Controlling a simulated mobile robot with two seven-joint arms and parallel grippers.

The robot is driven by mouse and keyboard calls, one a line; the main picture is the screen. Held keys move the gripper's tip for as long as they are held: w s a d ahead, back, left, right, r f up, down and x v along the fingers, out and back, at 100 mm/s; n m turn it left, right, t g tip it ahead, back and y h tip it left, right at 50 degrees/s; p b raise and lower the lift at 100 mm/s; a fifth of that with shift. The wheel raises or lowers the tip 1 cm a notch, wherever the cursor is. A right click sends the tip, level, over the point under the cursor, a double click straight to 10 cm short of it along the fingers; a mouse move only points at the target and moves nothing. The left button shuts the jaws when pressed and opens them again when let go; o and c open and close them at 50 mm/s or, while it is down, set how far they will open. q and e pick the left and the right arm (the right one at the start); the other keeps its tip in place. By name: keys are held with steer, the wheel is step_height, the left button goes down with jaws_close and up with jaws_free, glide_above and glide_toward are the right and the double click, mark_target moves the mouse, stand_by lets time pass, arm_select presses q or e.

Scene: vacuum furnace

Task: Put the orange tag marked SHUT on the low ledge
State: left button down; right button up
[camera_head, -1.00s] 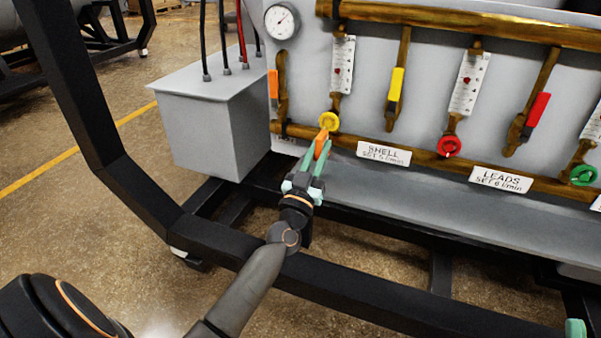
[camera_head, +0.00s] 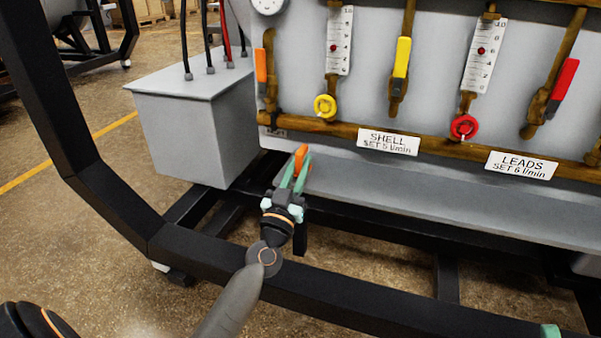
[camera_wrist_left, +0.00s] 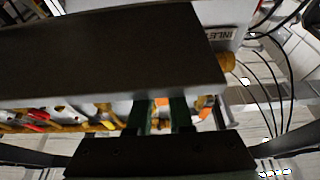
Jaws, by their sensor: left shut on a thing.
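My left gripper (camera_head: 291,178) is shut on an orange tag (camera_head: 301,154), whose tip sticks out beyond the green fingers. No lettering can be read on the tag. In the left wrist view the orange tag (camera_wrist_left: 162,104) shows between the fingers (camera_wrist_left: 160,116). The low ledge (camera_head: 420,196) is the grey strip along the foot of the panel. The gripper is in front of the ledge's left end; whether tag and ledge touch cannot be told. A teal tip, seemingly my right gripper (camera_head: 550,331), shows at the bottom edge; its jaws are cut off.
Above the ledge are a brass pipe (camera_head: 340,128), a yellow knob (camera_head: 325,107), a red knob (camera_head: 464,127), and the SHELL (camera_head: 388,142) and LEADS (camera_head: 520,165) plates. A grey box (camera_head: 190,130) stands left. A black frame (camera_head: 350,290) runs in front. The ledge's visible top looks bare.

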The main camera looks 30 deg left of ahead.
stand_by(0.3)
arm_select(q)
steer(key=shift+f, duration=0.2)
steer(key=c, duration=0.8)
jaws_free()
steer(key=shift+r, duration=0.1)
steer(key=shift+s+r, duration=0.1)
steer(key=shift+r, duration=0.1)
steer(key=v, duration=1.2)
steer(key=s+d+r+m+h, duration=0.4)
steer(key=d+r+m+h, duration=0.1)
steer(key=d+h, duration=0.1)
steer(key=s+d+r+m+h, duration=0.5)
steer(key=d+r+h, duration=0.1)
steer(key=h, duration=0.1)
steer(key=s+d+r+m+h, duration=0.4)
steer(key=d+r+h, duration=0.1)
steer(key=d+h, duration=0.2)
steer(key=shift+s+r+m+h+p, duration=0.3)
steer(key=shift+r+m+p, duration=0.05)
steer(key=shift+m, duration=0.05)
